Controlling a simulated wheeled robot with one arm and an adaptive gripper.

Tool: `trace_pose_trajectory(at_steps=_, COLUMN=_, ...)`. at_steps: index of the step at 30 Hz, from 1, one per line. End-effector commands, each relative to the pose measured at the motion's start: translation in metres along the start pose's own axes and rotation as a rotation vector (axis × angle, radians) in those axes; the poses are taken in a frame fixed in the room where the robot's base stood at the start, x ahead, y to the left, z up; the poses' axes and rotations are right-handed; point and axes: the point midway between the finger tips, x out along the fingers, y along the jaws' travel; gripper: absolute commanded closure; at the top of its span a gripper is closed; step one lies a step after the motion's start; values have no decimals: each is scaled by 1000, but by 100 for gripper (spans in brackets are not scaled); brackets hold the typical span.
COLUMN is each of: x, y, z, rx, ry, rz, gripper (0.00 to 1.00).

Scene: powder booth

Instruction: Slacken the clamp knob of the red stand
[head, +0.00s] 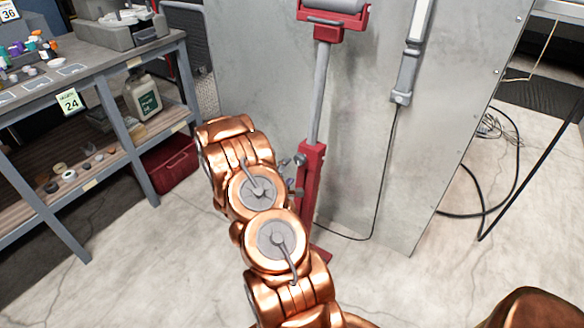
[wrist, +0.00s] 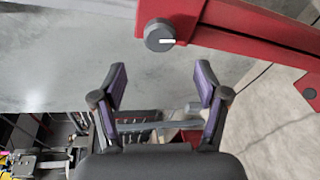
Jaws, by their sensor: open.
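The red stand (head: 311,185) is upright in front of a grey metal panel, with a grey pole (head: 320,95) rising from its red column to a red top bracket. In the wrist view the red column (wrist: 265,40) runs sideways across the top right. Its clamp knob (wrist: 153,36) is round and dark grey, with a white line on its face lying roughly level in the picture. My gripper (wrist: 161,82) is open and empty, its two purple-padded fingers apart. The knob lies beyond the fingertips, around the middle of the gap, and not between them. In the head view my arm hides most of the gripper.
The grey metal panel (head: 258,70) stands close behind the stand. A black cable (head: 519,180) lies at right on the concrete floor.

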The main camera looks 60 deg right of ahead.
Motion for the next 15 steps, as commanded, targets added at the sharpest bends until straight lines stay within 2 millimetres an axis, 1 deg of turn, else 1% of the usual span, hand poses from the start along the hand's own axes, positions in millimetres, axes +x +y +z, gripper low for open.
trace_pose_trajectory(at_steps=3, x=-11, y=-1, z=-1, rx=0, ry=2, rz=-2, gripper=26)
trace_pose_trajectory(at_steps=6, x=-16, y=-1, z=0, rx=0, ry=1, rz=-2, gripper=26)
trace_pose_trajectory(at_steps=15, x=-18, y=0, z=0, rx=0, ry=0, rz=0, gripper=26)
